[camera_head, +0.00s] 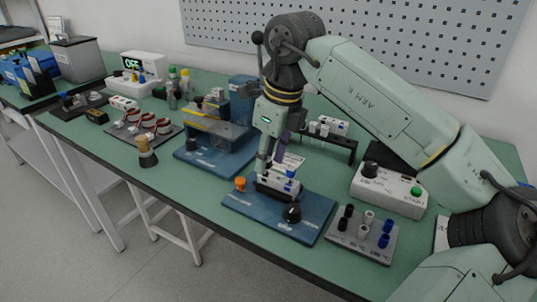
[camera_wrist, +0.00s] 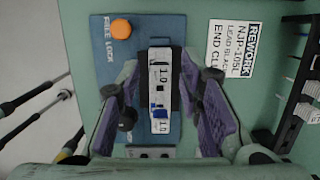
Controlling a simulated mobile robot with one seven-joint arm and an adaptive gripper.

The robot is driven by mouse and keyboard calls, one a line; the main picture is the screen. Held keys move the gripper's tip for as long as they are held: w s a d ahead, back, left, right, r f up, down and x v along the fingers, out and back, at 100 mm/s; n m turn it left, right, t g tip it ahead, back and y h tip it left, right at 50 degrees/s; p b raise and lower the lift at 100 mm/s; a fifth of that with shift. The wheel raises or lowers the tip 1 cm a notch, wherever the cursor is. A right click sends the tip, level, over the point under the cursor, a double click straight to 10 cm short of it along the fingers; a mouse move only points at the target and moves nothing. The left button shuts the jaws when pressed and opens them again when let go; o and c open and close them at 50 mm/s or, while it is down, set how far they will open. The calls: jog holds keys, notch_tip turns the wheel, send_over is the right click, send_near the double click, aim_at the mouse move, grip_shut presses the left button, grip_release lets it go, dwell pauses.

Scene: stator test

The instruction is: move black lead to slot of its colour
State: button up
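My gripper (camera_head: 268,158) hangs above a blue fixture plate (camera_head: 240,207), pointing down. In the wrist view its purple fingers (camera_wrist: 165,112) are apart, one on each side of a white block (camera_wrist: 161,68) with blue parts and "1.0" marks. No contact with the block is visible. The block (camera_head: 277,183) sits on the plate on a dark base. I cannot make out a black lead on it.
The plate carries an orange knob (camera_head: 240,183) and a black knob (camera_head: 292,213). A "REWORK" card reading "LEAD BLACK" (camera_wrist: 231,50) lies right of the plate. A white box with a green button (camera_head: 390,192) stands behind the rack. A blue press-like fixture (camera_head: 215,148) stands left.

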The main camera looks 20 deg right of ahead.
jog(key=shift+o, duration=0.2)
jog(key=shift+r, duration=0.1)
jog(key=v, duration=1.1)
jog(key=shift+r, duration=0.4)
